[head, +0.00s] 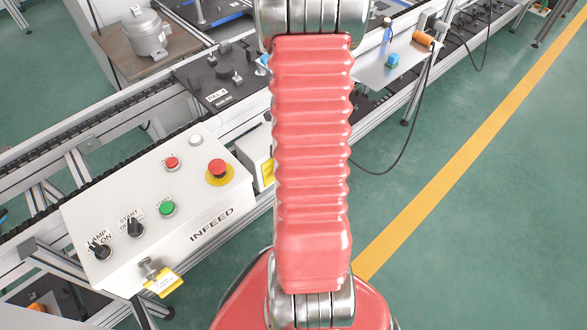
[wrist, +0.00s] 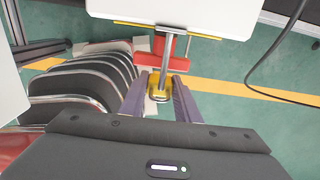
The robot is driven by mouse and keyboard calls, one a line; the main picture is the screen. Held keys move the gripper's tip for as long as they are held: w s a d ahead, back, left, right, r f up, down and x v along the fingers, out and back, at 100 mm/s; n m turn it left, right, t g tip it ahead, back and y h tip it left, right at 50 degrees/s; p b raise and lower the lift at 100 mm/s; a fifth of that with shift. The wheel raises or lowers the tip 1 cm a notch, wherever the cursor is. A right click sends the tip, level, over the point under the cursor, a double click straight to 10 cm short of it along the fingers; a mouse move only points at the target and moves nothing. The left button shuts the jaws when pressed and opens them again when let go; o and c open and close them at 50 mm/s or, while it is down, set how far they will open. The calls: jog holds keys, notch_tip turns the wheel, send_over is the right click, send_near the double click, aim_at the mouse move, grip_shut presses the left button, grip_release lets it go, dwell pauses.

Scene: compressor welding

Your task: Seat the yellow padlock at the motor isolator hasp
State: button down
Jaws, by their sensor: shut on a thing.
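In the wrist view my gripper (wrist: 158,90) has its two grey-purple fingers closed on the sides of the yellow padlock (wrist: 156,86). Only a small part of its yellow body shows between the fingertips. A metal bar with a rounded end stands over the padlock and runs up toward a white box (wrist: 180,14); I cannot tell whether the two touch. A red part lies behind the bar. The motor isolator hasp cannot be clearly made out. In the head view my red arm covers the middle, and neither gripper nor padlock shows.
In the head view the INFEED control box (head: 160,215) stands at left, with a yellow tag (head: 163,282) at its front. A white box with a yellow label (head: 268,172) is partly behind my arm. A dark cable (head: 405,145) hangs at right. Green floor is open at right.

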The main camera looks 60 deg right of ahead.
jog(key=shift+w+d+r, duration=0.1)
jog(key=shift+w+d, duration=0.1)
jog(key=shift+w, duration=0.5)
jog(key=shift+w+d, duration=0.2)
jog(key=shift+w, duration=0.45)
dwell(0.5)
jog(key=c, duration=1.3)
grip_release()
jog(key=shift+a, duration=0.1)
jog(key=shift+o, duration=0.2)
notch_tip(320, 180, up, 14)
jog(key=shift+f, duration=0.2)
jog(key=shift+s, duration=0.1)
